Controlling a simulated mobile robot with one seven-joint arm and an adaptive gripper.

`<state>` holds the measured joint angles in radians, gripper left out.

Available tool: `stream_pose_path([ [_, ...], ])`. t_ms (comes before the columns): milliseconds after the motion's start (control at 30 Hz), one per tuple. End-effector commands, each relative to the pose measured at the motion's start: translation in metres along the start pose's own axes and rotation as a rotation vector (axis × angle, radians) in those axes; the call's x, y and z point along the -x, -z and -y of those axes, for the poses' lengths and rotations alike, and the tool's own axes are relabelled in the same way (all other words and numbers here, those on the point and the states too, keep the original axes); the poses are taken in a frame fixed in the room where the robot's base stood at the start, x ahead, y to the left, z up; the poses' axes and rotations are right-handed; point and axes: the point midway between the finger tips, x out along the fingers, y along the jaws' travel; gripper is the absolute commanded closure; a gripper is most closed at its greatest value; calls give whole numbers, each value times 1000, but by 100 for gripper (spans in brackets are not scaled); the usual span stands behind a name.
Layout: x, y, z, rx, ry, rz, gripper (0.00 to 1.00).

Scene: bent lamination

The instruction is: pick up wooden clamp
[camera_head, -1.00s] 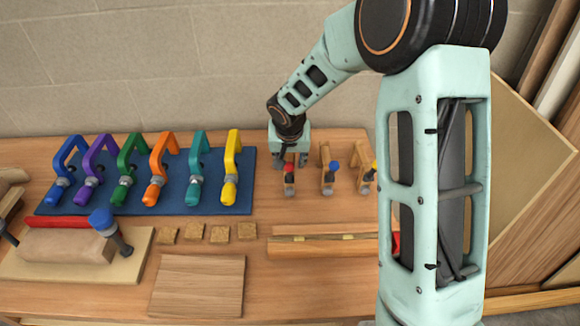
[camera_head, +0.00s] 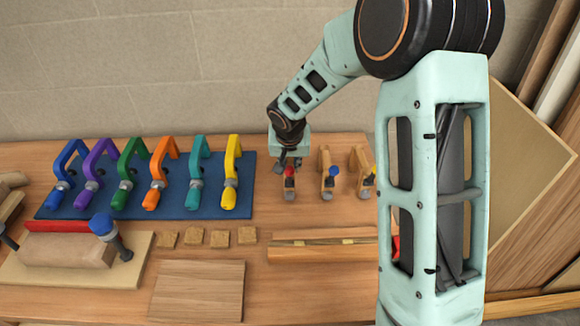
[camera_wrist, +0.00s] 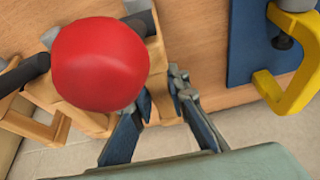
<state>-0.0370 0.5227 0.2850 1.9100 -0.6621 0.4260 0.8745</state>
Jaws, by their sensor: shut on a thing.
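The wooden clamp with a red knob (camera_head: 290,183) stands at the back of the bench, to the right of the blue mat. My gripper (camera_head: 289,163) is over it, with its fingers around the clamp's upper wooden part. In the wrist view the red knob (camera_wrist: 100,65) looms large at the left. There, my gripper (camera_wrist: 160,112) has a finger on each side of a wooden bar (camera_wrist: 158,85) of the clamp and is shut on it. The knob hides part of the clamp. I cannot tell whether the clamp is clear of the bench.
Wooden clamps with a blue knob (camera_head: 329,180) and a yellow knob (camera_head: 368,178) stand close on the right. A blue mat (camera_head: 110,207) with several coloured clamps, including a yellow one (camera_head: 231,175), lies on the left. A wooden strip (camera_head: 320,252) lies in front.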

Motion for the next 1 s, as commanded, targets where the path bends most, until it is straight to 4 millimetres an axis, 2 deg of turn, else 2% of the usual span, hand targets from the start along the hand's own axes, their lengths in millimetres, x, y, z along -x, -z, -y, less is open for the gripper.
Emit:
stream_pose_path([
  [300,35,14,0,0,0,-3,100],
  [367,48,10,-4,-2,0,-4,100],
  [600,111,-7,-20,-1,-1,-4,100],
  [700,120,-24,-27,0,-1,-3,100],
  [1000,156,-56,-44,-1,0,-3,100],
])
